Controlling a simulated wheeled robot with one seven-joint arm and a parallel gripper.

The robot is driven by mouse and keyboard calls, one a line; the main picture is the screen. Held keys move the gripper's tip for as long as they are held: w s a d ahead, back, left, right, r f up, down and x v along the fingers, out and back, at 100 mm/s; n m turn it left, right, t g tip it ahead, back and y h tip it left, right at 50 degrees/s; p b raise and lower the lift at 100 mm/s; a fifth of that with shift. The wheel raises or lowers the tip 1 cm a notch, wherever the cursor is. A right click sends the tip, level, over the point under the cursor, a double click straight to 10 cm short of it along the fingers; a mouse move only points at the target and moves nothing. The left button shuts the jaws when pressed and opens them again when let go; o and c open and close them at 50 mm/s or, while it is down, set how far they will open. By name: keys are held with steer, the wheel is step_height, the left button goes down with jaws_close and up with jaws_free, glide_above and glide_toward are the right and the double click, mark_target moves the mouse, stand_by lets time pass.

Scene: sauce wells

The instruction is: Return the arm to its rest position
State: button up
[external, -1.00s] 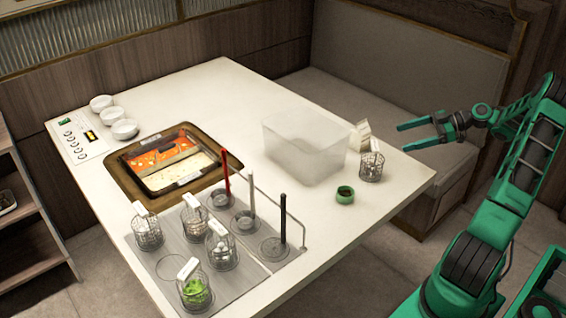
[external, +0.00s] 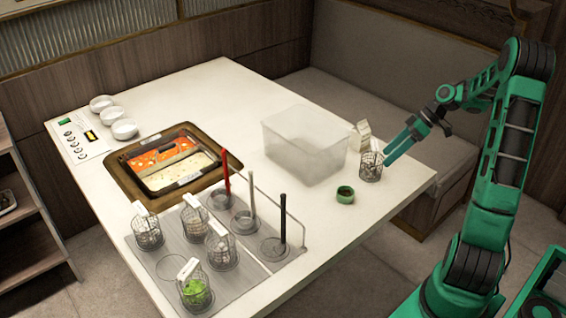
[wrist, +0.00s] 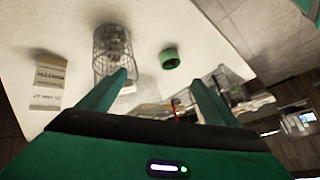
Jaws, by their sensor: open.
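My gripper (external: 392,150) is open and empty at the right end of the table in the external view. Its fingers point down and left, close to a wire basket (external: 371,167) with a white tag. I cannot tell whether they touch it. In the wrist view my gripper (wrist: 158,92) shows two spread fingers with nothing between them. The left finger overlaps the lower part of the wire basket (wrist: 112,45). My arm is bent, with its elbow high at the right.
A green ring-shaped cup (external: 345,195) and a translucent bin (external: 303,147) stand near the basket. A white labelled carton (external: 362,130) is behind it. Several wire baskets and upright ladles fill the front rack (external: 165,268). A two-part pot (external: 120,178) sits at the left.

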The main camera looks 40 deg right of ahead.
steer(key=s+a+r+m+g+h, duration=0.2)
steer(key=s+a+m, duration=0.4)
steer(key=s, duration=0.7)
steer(key=s+a+r+m+g+h, duration=0.2)
steer(key=s+a+r+m+h, duration=0.2)
steer(key=s, duration=0.9)
steer(key=a+m, duration=0.2)
steer(key=a, duration=0.2)
steer(key=shift+s+a+h, duration=0.15)
steer(key=shift+h, duration=0.15)
